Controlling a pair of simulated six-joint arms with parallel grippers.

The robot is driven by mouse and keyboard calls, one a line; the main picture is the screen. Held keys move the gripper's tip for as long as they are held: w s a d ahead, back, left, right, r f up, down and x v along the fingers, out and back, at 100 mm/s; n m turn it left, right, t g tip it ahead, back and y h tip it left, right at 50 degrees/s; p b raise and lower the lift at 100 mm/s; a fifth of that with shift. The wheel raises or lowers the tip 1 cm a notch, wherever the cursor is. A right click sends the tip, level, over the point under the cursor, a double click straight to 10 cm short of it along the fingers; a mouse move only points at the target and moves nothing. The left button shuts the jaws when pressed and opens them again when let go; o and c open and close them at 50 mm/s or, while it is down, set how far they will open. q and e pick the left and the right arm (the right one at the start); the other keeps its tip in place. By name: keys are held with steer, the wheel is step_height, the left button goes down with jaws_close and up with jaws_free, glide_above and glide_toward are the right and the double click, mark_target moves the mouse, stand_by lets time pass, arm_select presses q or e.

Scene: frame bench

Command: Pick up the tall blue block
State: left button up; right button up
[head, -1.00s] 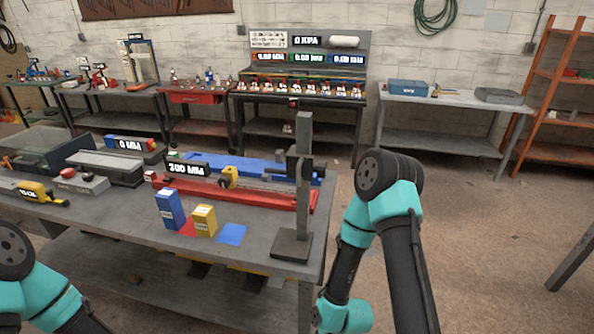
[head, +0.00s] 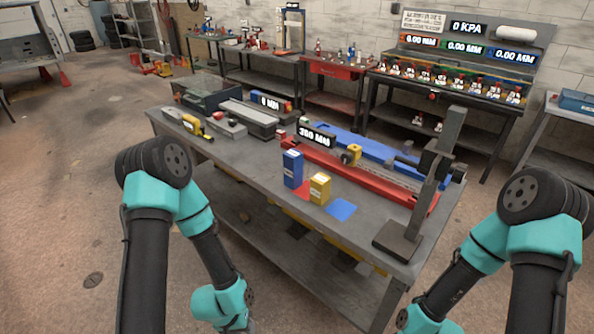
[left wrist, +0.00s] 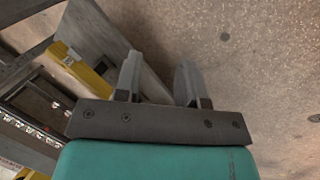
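The tall blue block (head: 293,169) stands upright on the grey bench in the head view, with a white label near its top. A shorter yellow block (head: 320,188) stands to its right. My left gripper (left wrist: 158,76) shows in the left wrist view with its two fingers apart and nothing between them. In the head view the left arm reaches down in front of the bench, well away from the blue block, and its fingers cannot be made out. My right arm comes in at the right; its gripper is out of view.
A dark upright stand (head: 440,165) is at the bench's right end. A red rail (head: 375,178) runs behind the blocks. Open floor lies left.

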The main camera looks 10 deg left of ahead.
arm_select(q)
steer(key=shift+o, duration=0.4)
steer(key=o, duration=0.9)
